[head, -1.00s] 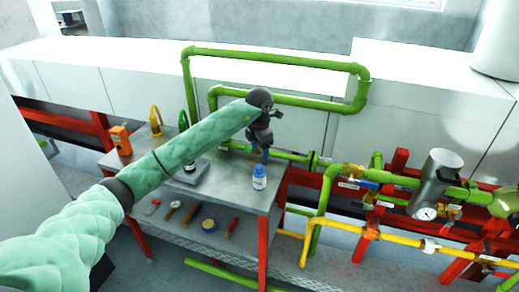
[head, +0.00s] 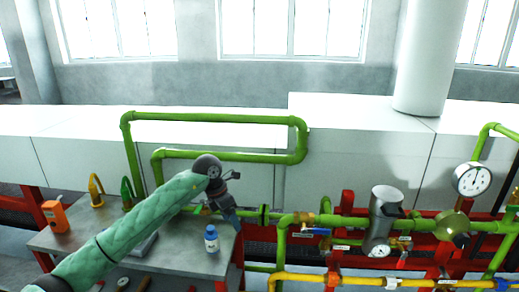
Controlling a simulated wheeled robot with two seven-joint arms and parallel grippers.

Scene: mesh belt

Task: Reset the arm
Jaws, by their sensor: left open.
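My left arm (head: 140,225), in a pale green quilted sleeve, reaches in from the lower left over the grey workbench (head: 180,262). My left gripper (head: 231,217) is open and points down near the bench's right edge. Nothing shows in its jaws. A small blue and white bottle (head: 211,241) stands upright on the bench, just left of and below the gripper in the picture. I cannot tell the exact gap between them. My right gripper is not in view.
Green pipes (head: 215,118) rise behind the arm. To the right are a yellow pipe (head: 350,281), a grey cylinder (head: 386,205) and a gauge (head: 472,179). An orange device (head: 55,216) and yellow (head: 96,190) and green (head: 127,192) hooked items stand at the bench's left.

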